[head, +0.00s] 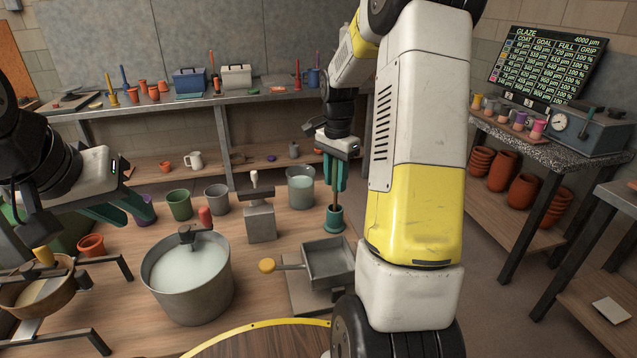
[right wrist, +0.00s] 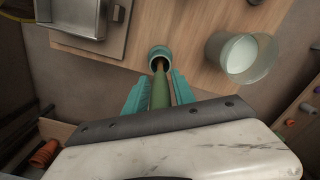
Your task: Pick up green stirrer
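The green stirrer (right wrist: 160,90) stands upright in a small teal holder (head: 334,219), its lower brown shaft (head: 334,212) showing above the rim. The holder also shows in the right wrist view (right wrist: 161,54). My right gripper (head: 335,188) points down over the holder, with its teal fingers on either side of the stirrer's green handle. In the right wrist view (right wrist: 161,82) narrow gaps seem to show between fingers and handle, so it looks open around it. My left gripper (head: 70,230) is open and empty at the left, its fingers wide apart.
A pot of pale liquid (head: 187,275) and a grey tray (head: 328,262) stand near the holder. A bucket (head: 301,187) is just behind it, and a grey block with a handle (head: 260,220) is to its left. A wooden bowl (head: 38,292) sits at the left.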

